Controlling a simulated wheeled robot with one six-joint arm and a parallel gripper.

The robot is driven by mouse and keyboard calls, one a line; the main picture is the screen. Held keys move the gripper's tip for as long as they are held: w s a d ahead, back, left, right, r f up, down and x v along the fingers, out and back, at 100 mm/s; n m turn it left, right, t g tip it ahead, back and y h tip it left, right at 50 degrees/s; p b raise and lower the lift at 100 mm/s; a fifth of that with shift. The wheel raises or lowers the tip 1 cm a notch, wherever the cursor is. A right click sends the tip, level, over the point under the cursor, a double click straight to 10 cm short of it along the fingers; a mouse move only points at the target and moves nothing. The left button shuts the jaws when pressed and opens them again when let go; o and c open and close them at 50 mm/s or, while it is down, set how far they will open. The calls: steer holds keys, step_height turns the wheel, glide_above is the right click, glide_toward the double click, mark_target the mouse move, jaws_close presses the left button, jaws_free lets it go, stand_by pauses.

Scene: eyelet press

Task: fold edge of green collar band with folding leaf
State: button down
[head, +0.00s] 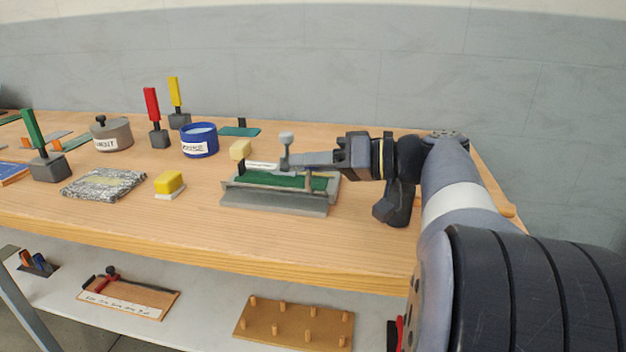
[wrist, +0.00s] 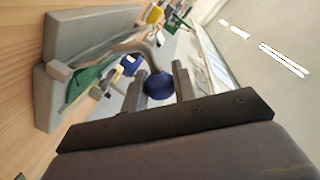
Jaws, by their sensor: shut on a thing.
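The green collar band (head: 285,181) lies in a long grey press fixture (head: 275,202) on the bench. The fixture fills the left of the wrist view (wrist: 95,28), with a strip of green (wrist: 88,80) inside it. My gripper (head: 290,160) is above the fixture's back edge, coming from the right. The leaf's own plate and the band's edge are hard to make out.
A yellow block (head: 169,182), a grey speckled pad (head: 103,184), a blue tub (head: 200,141) and a grey lidded pot (head: 111,134) stand left of the fixture. Upright red (head: 151,104) and yellow (head: 175,94) handles stand behind. Bench in front is clear.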

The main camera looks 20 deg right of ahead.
steer(key=shift+s+a+f+n+b, duration=0.15)
steer(key=shift+s+f+n+b, duration=0.05)
steer(key=shift+f+n+b, duration=0.15)
steer(key=shift+s+a+f+b, duration=0.1)
steer(key=shift+s+a+b, duration=0.15)
steer(key=shift+b, duration=0.35)
steer(key=shift+s, duration=0.15)
steer(key=c, duration=1.2)
jaws_free()
steer(key=shift+o, duration=0.2)
step_height(320, 180, up, 10)
steer(key=p, duration=0.3)
